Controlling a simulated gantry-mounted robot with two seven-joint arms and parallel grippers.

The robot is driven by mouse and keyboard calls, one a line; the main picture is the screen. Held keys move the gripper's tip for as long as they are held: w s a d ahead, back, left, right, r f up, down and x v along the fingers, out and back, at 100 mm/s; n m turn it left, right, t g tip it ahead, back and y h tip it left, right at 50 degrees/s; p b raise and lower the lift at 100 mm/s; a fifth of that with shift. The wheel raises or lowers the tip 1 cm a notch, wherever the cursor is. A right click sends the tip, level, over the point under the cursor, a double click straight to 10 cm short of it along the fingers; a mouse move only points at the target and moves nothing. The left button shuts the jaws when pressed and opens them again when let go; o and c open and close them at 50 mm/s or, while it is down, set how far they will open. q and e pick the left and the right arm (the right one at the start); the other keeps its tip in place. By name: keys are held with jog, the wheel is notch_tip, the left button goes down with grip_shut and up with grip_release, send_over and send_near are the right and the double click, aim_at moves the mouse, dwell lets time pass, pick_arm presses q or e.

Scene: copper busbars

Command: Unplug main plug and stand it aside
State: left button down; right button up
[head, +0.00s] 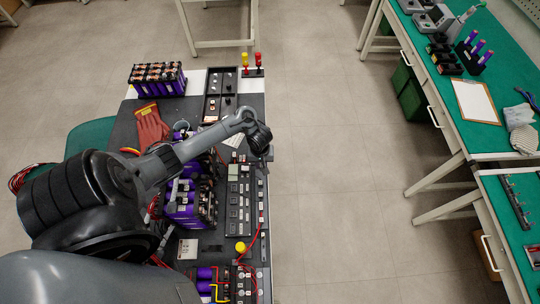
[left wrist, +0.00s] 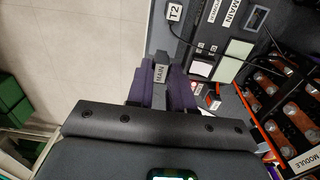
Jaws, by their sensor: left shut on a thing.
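My left gripper (head: 259,140) is over the right edge of the dark bench in the head view, where the plug cannot be made out. In the left wrist view the purple fingers of my left gripper (left wrist: 160,80) are shut on a small grey plug marked MAIN (left wrist: 161,73). The plug lies beside the edge of a dark panel (left wrist: 205,62), with pale floor behind it on the left. I cannot tell whether the plug touches anything besides the fingers. A second MAIN label (left wrist: 232,13) is on the panel. My right gripper is not in view.
A battery module (left wrist: 297,118) with copper busbars is close on the right in the wrist view. A T2 tag (left wrist: 174,12) sits at the panel edge. Green tables (head: 500,120) stand across open floor.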

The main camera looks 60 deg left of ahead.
pick_arm(q)
jog(key=shift+s+f, duration=0.4)
jog(key=shift+f, duration=0.2)
notch_tip(320, 180, down, 2)
jog(key=b, duration=0.4)
jog(key=shift+f, duration=0.25)
jog(key=shift+p, duration=0.35)
jog(key=shift+f, duration=0.3)
jog(key=shift+d, duration=0.1)
jog(key=shift+f, duration=0.4)
jog(key=c, duration=0.9)
grip_release()
jog(key=shift+r+p, duration=0.1)
jog(key=shift+p, duration=0.2)
